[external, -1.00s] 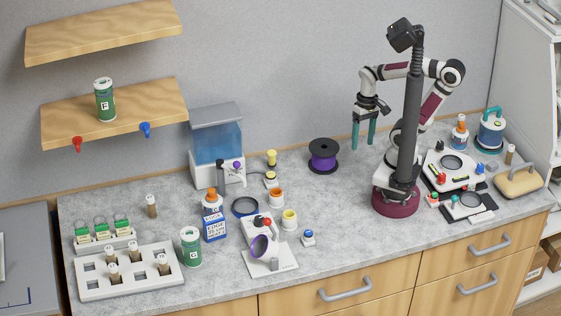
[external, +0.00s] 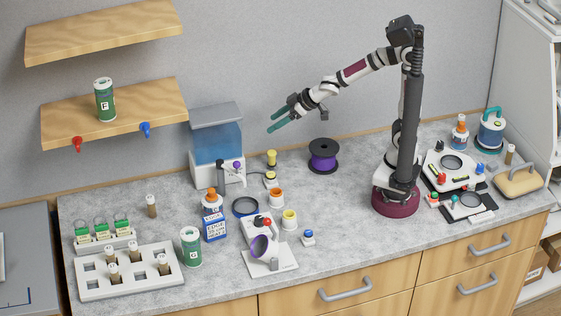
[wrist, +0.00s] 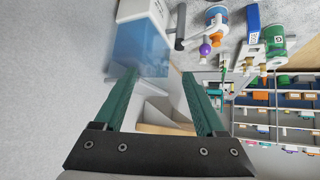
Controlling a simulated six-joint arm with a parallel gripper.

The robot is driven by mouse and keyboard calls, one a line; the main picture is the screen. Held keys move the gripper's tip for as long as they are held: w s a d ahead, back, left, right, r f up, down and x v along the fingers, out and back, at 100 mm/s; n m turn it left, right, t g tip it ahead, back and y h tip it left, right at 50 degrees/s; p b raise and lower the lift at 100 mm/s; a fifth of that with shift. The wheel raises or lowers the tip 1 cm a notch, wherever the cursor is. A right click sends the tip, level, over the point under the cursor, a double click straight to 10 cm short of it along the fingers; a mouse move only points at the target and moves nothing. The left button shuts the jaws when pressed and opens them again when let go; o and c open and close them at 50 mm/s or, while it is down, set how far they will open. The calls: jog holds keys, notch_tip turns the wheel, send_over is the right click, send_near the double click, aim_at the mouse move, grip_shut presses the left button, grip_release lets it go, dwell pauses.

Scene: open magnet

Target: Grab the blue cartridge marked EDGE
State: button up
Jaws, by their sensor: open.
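The blue cartridge (external: 214,227), a small upright blue-and-white box with EDGE lettering, stands on the counter left of centre. It is in front of a white bottle with an orange cap and right of a green canister. My gripper (external: 270,123) is open and empty in the air, above and right of the blue-tank dispenser, well apart from the cartridge. Its two teal fingers spread wide in the wrist view (wrist: 160,76).
The blue-tank dispenser (external: 217,147) stands behind the cartridge. The orange-capped bottle (external: 212,200), green canister (external: 191,246), black ring (external: 245,207) and white stand with a purple lens (external: 270,262) crowd around it. A purple spool (external: 323,156) stands at the back. The counter's right-centre is clear.

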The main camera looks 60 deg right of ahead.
aim_at(215, 216)
jog(key=s+a+f+n+g+y, duration=0.2)
jog(key=a+n+y, duration=0.55)
jog(key=a, duration=1.15)
notch_tip(215, 216, down, 12)
jog(key=shift+m+t+y, duration=0.25)
jog(key=shift+t+y, duration=0.15)
jog(key=shift+y, duration=0.05)
jog(key=x, duration=0.9)
jog(key=shift+w+d+f, duration=0.1)
jog(key=shift+w+f, duration=0.25)
jog(key=shift+f, duration=0.05)
jog(key=x, duration=0.6)
jog(key=shift+w+d+f, duration=0.1)
jog(key=shift+d, duration=0.1)
grip_shut()
